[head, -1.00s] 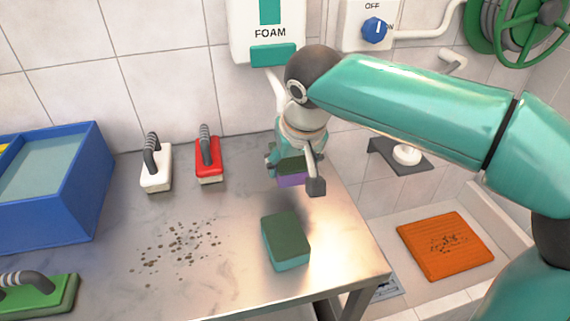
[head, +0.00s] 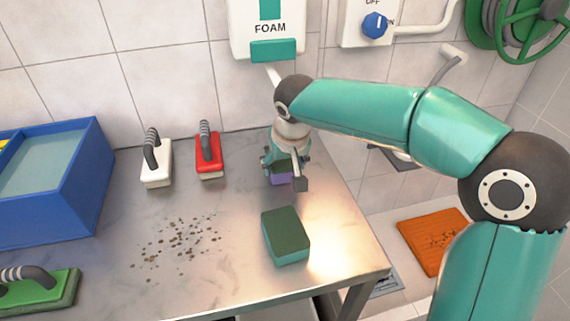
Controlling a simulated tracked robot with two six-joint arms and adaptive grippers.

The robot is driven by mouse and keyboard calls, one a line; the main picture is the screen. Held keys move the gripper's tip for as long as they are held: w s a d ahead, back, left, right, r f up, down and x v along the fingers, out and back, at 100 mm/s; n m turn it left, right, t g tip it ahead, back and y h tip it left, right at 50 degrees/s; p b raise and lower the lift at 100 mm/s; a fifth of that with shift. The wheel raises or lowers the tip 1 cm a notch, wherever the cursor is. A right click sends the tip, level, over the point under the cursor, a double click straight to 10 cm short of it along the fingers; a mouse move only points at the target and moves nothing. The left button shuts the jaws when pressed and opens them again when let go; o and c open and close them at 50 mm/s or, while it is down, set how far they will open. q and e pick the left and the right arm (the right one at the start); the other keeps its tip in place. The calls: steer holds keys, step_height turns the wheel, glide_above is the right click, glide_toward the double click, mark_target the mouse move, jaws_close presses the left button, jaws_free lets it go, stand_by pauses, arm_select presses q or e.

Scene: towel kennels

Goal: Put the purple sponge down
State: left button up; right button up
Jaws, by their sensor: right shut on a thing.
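The purple sponge (head: 281,178) is between the fingers of my right gripper (head: 283,172), at the back right of the steel table (head: 225,286). Its top is dark green, its side purple. My right gripper is shut on it and partly hides it. The sponge is low, at or just above the tabletop; I cannot tell whether it touches. My left gripper is not in view.
A teal sponge (head: 286,237) with a dark green top lies nearer on the table. A red brush (head: 209,156) and a white brush (head: 156,170) stand left, a blue bin (head: 75,195) farther left. Dirt specks (head: 178,240) lie mid-table. The foam dispenser (head: 270,30) hangs behind.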

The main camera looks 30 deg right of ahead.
steer(key=o, duration=0.8)
steer(key=shift+r, duration=0.25)
steer(key=p+v, duration=0.1)
steer(key=v, duration=1)
steer(key=shift+s+r+p, duration=0.3)
steer(key=shift+p, duration=0.05)
steer(key=shift+f, duration=0.1)
